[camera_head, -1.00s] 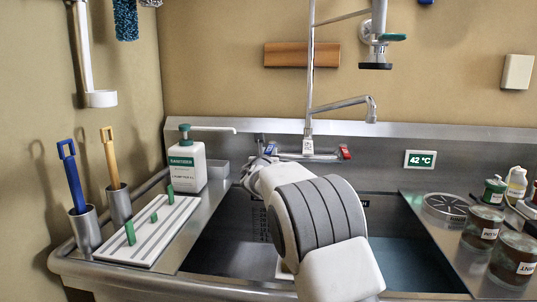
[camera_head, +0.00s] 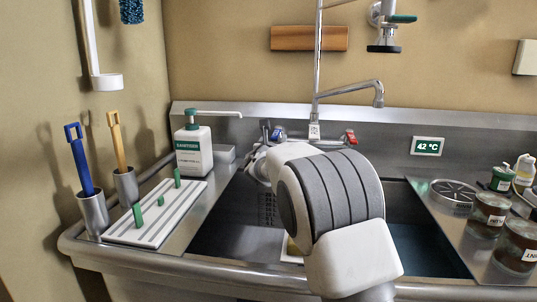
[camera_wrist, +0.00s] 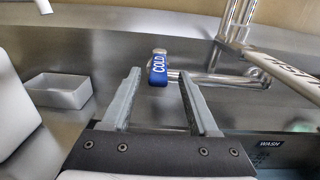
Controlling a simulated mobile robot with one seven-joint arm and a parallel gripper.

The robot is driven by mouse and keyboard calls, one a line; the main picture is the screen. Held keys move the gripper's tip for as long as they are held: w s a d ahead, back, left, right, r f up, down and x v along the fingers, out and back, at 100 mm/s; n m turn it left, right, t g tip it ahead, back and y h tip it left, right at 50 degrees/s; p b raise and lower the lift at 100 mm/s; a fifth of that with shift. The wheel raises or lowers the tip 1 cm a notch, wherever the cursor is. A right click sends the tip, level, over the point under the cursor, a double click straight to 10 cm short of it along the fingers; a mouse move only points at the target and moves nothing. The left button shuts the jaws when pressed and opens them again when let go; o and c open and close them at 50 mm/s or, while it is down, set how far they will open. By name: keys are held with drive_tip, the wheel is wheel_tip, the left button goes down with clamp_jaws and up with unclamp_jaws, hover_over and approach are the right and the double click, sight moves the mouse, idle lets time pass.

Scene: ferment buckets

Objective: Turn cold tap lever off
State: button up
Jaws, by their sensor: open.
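The cold tap lever is blue and marked COLD; in the wrist view the lever (camera_wrist: 158,68) appears between my fingertips, slightly beyond them. I cannot tell whether either finger touches it. My gripper (camera_wrist: 159,75) is open, with one finger on each side of the lever in that view and nothing held. In the head view the blue lever (camera_head: 277,134) shows at the tap's left side, close beside my gripper, which is largely hidden by my arm. The tap's spout (camera_head: 350,88) reaches right above the sink.
The red lever (camera_head: 351,137) is at the tap's right side. A sanitizer bottle (camera_head: 194,155) stands left of the tap, near a white rack (camera_head: 155,220). A temperature display (camera_head: 427,146) and jars (camera_head: 488,213) are at right. A wash sign (camera_wrist: 270,143) shows low in the wrist view.

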drive_tip(key=s+a+p, duration=0.1)
drive_tip(key=s, duration=1.4)
drive_tip(key=shift+a, duration=0.15)
drive_tip(key=s+d+r+m+g+h, duration=0.1)
drive_tip(key=s+d+m+g+h, duration=0.15)
drive_tip(key=d+m, duration=0.35)
drive_tip(key=s+d+r+m+g+h, duration=0.1)
drive_tip(key=s+d+m+h, duration=0.25)
drive_tip(key=d, duration=0.45)
drive_tip(key=s+d+f+m+g, duration=0.3)
drive_tip(key=s+d+m+g, duration=0.2)
drive_tip(key=s+d+m, duration=0.6)
drive_tip(key=s+f+m+g, duration=0.1)
drive_tip(key=s+m, duration=0.1)
drive_tip(key=s, duration=0.2)
drive_tip(key=s+f+m+g+y, duration=0.1)
drive_tip(key=s+f+m, duration=0.1)
drive_tip(key=s, duration=0.2)
drive_tip(key=s+f+m+g+y, duration=0.1)
drive_tip(key=s+m, duration=0.2)
drive_tip(key=s, duration=0.1)
drive_tip(key=shift+d+f+g, duration=0.1)
drive_tip(key=shift+f+g, duration=0.05)
drive_tip(key=shift+g, duration=0.1)
drive_tip(key=s+a+f+m+y, duration=0.3)
drive_tip(key=s+a+m+y, duration=0.3)
drive_tip(key=s, duration=0.3)
wheel_tip(320, 180, up, 22)
drive_tip(key=a+m+p, duration=0.1)
drive_tip(key=p, duration=2.1)
